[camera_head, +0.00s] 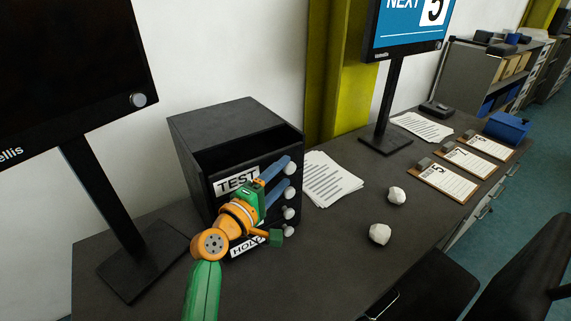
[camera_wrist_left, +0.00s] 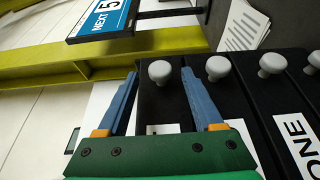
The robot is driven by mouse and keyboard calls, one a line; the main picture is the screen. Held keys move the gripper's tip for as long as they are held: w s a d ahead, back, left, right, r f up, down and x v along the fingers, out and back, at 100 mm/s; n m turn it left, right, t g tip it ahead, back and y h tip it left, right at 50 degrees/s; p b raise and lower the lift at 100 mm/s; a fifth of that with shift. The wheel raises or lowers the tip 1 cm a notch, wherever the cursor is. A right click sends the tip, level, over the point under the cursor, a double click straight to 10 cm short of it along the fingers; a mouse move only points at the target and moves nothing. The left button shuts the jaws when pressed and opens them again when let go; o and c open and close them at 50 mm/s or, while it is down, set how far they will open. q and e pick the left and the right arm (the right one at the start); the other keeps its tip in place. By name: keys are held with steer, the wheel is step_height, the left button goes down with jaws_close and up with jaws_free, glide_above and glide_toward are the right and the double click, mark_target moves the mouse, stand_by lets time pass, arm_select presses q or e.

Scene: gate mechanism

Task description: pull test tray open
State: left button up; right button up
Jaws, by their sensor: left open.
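The black tray unit (camera_head: 189,165) stands on the desk. The TEST tray is its top one, with a white TEST label (camera_head: 236,181) on its front. A dark hollow shows behind that front; I cannot tell how far the tray stands out from the unit. Its pale round knob (camera_head: 292,168) also shows in the left wrist view (camera_wrist_left: 159,71). My left gripper (camera_head: 284,172) is open at the front, its blue fingers on either side of this knob. I cannot tell whether they touch it. The arm hides part of the lower fronts. My right gripper is out of view.
More knobs sit below, the second (camera_head: 290,193) close to a finger. A monitor stand (camera_head: 100,205) is left of the unit, another (camera_head: 389,105) to the right. Papers (camera_head: 332,180), two crumpled balls (camera_head: 379,233) and clipboards (camera_head: 442,180) lie on the right. A black chair (camera_head: 425,290) is in front.

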mark_target(288, 171)
arm_select(q)
steer(key=x, duration=0.3)
steer(key=shift+d, duration=0.25)
steer(key=shift+w, duration=0.25)
steer(key=shift+s, duration=0.1)
steer(key=shift+c, duration=0.2)
jaws_close()
stand_by(0.8)
